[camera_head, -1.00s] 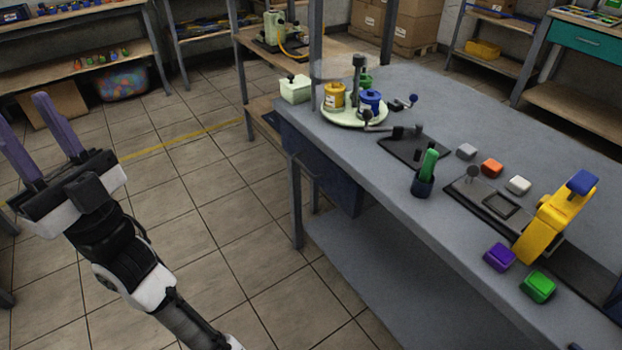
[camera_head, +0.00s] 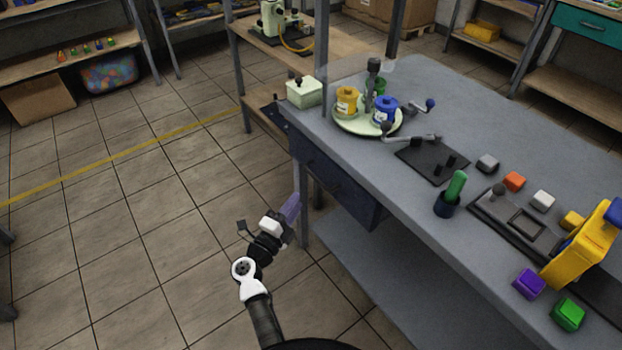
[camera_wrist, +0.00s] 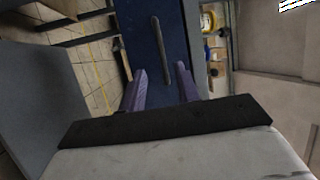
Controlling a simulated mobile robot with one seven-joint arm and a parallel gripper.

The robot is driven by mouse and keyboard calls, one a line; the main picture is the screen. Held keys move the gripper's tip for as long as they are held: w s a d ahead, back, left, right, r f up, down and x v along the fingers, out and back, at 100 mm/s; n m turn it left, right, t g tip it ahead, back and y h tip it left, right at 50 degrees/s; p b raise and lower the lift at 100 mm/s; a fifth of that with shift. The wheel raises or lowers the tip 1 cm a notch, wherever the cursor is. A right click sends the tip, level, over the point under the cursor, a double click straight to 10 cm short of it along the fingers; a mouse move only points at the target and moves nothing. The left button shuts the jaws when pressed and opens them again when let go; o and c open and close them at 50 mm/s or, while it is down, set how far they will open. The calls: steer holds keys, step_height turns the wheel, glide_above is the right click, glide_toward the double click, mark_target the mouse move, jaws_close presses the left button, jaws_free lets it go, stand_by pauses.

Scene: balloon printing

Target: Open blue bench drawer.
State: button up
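The blue bench drawer (camera_head: 333,184) is set under the left end of the grey workbench and looks closed. In the wrist view its dark blue front (camera_wrist: 147,40) lies straight ahead, with a long bar handle (camera_wrist: 160,50) across it. My gripper (camera_head: 292,208) is in front of the drawer, low at its left side in the head view. In the wrist view its two purple fingers (camera_wrist: 162,78) are apart, one on each side of the handle's line. The fingers look short of the handle, and nothing is between them.
The grey bench top (camera_head: 440,95) holds a round tray (camera_head: 345,124) of paint pots, a dark cup (camera_head: 446,206) with a green item, a yellow press (camera_head: 580,248) and coloured blocks. A bench leg (camera_head: 304,205) stands beside my gripper. Tiled floor (camera_head: 140,240) is clear to the left.

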steer(key=p+x, duration=0.1)
steer(key=x, duration=0.8)
steer(key=shift+w, duration=0.15)
jaws_close()
